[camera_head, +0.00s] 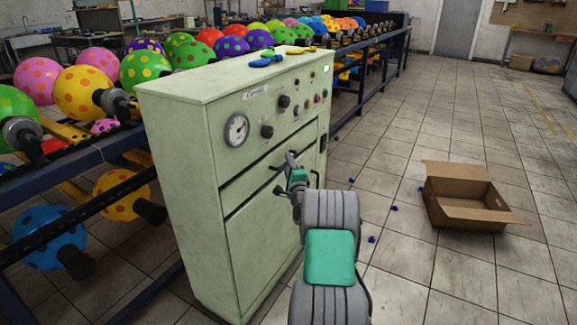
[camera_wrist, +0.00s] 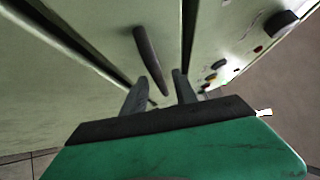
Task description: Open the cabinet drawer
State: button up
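The pale green cabinet (camera_head: 190,180) stands upright in the middle of the head view. Its drawer front (camera_head: 245,187) is a band below the gauge panel and looks flush with the cabinet. A dark bar handle (camera_wrist: 147,55) sticks out from the green face in the wrist view. My gripper (camera_head: 284,174) is in front of the drawer. In the wrist view its two fingers (camera_wrist: 160,78) are apart, with the handle's near end appearing between them. I cannot tell whether they touch it. My wrist partly hides the drawer's right part in the head view.
Racks of spotted balloons (camera_head: 80,90) stand left of and behind the cabinet. An open cardboard box (camera_head: 465,205) lies on the floor at right, with small blue bits nearby. Balloons lie on the cabinet top. The tiled floor at right is mostly free.

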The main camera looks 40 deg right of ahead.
jog(key=shift+c, duration=0.5)
grip_shut()
dwell(0.9)
